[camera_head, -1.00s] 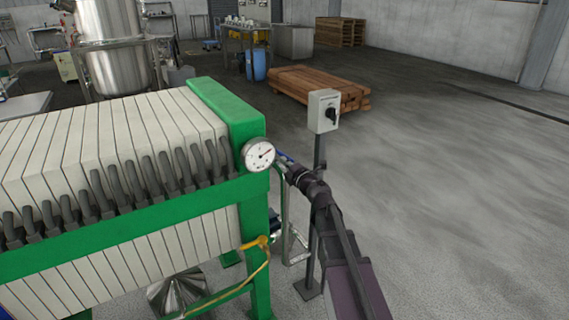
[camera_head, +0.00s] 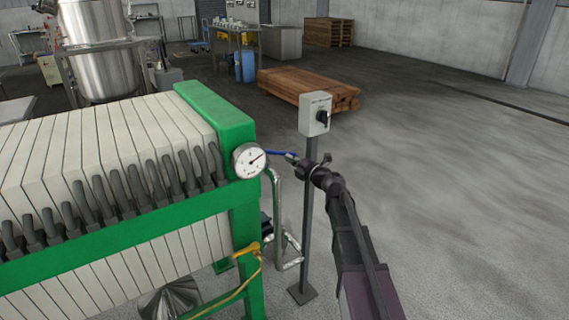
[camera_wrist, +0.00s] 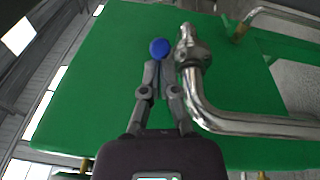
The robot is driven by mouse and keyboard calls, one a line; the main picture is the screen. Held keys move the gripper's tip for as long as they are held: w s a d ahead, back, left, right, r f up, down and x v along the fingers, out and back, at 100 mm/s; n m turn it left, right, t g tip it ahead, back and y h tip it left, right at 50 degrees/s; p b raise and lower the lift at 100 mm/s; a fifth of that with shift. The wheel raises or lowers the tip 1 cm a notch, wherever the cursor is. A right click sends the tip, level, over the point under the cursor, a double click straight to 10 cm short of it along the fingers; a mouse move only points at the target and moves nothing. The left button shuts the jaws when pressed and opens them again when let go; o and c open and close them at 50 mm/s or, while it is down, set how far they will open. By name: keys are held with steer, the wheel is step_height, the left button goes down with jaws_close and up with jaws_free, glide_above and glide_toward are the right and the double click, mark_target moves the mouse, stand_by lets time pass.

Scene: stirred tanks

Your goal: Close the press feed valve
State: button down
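The press feed valve's blue lever (camera_head: 280,153) sticks out past the pressure gauge at the end of the green filter press. In the wrist view its rounded blue end (camera_wrist: 160,48) shows beside the silver valve body (camera_wrist: 191,47) on the bent steel pipe (camera_wrist: 215,118). My gripper (camera_head: 293,158) is at the lever's right end in the head view. In the wrist view my gripper (camera_wrist: 159,64) has its fingers drawn together, with the tips just short of the blue end. I see nothing clearly between them, and I cannot tell whether they touch the lever.
The green press frame (camera_head: 222,118) and white gauge (camera_head: 249,160) are left of my gripper. A grey switch box (camera_head: 314,114) on a post stands close behind it. A yellow-handled valve (camera_head: 246,250) is lower on the press. Open floor (camera_head: 450,170) lies to the right.

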steer(key=w, duration=0.2)
steer(key=shift+w+d, duration=0.3)
steer(key=shift+w, duration=1.4)
steer(key=shift+f, duration=0.1)
steer(key=s+d+f+m+t+h+b, duration=0.1)
steer(key=s+m+t+h+b, duration=0.1)
steer(key=s+m, duration=0.5)
steer(key=s+d+f+m+t+h+b, duration=0.1)
steer(key=s+m, duration=0.5)
steer(key=m, duration=1.1)
steer(key=f+t+h+b, duration=0.1)
steer(key=t+h+b, duration=0.1)
steer(key=h, duration=0.1)
steer(key=shift+s+d+m+b, duration=0.25)
steer(key=shift+s+m+b, duration=0.15)
